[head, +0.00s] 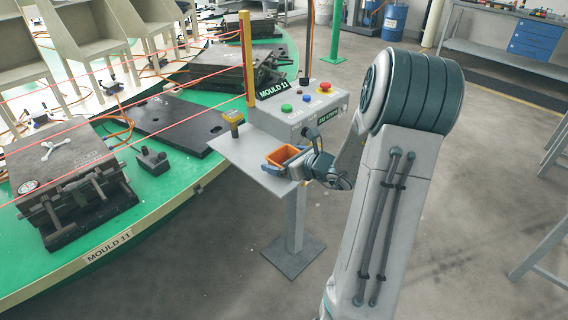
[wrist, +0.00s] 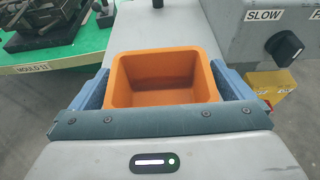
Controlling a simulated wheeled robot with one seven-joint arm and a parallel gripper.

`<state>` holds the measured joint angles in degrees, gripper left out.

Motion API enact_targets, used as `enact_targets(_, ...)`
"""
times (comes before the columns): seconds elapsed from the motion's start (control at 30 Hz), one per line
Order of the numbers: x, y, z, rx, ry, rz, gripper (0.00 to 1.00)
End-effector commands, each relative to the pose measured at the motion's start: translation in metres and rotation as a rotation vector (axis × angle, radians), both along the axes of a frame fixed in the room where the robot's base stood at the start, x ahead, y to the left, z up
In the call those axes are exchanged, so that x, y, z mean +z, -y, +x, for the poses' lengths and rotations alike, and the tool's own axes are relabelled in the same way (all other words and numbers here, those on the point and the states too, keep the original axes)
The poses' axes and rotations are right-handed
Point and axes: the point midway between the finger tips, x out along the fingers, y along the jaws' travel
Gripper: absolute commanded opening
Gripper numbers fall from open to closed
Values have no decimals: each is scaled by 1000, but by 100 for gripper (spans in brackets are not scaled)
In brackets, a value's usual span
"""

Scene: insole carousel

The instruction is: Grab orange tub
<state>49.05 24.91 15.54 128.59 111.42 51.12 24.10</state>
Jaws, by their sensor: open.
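The orange tub (head: 284,157) stands upright on a small grey shelf (head: 243,163) fixed to a post beside the control box. In the wrist view the tub (wrist: 163,100) looks empty, and its near side is partly hidden by my gripper's front edge. My gripper (wrist: 163,88) is open, with one blue-grey finger on each side of the tub. The gaps between the fingers and the tub walls look very small; I cannot tell whether they touch. In the head view my gripper (head: 287,163) is at the shelf's right end, around the tub.
A control box (head: 310,113) with coloured buttons is behind the tub. Left are red light beams, a yellow post (head: 247,60) and the green carousel (head: 75,250) with moulds.

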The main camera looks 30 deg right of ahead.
Motion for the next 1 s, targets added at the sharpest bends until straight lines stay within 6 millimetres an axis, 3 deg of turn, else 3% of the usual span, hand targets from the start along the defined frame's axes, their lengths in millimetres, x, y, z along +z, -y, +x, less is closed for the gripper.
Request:
enact_targets(0.1, 0, 0, 0, 0, 0, 0, 100)
enact_targets(0.27, 0, 0, 0, 0, 0, 0, 58)
enact_targets(0.3, 0, 0, 0, 0, 0, 0, 54)
enact_targets(0.73, 7, 1, 0, 0, 2, -3, 54)
enact_targets(1.0, 40, 0, 0, 1, 4, -6, 54)
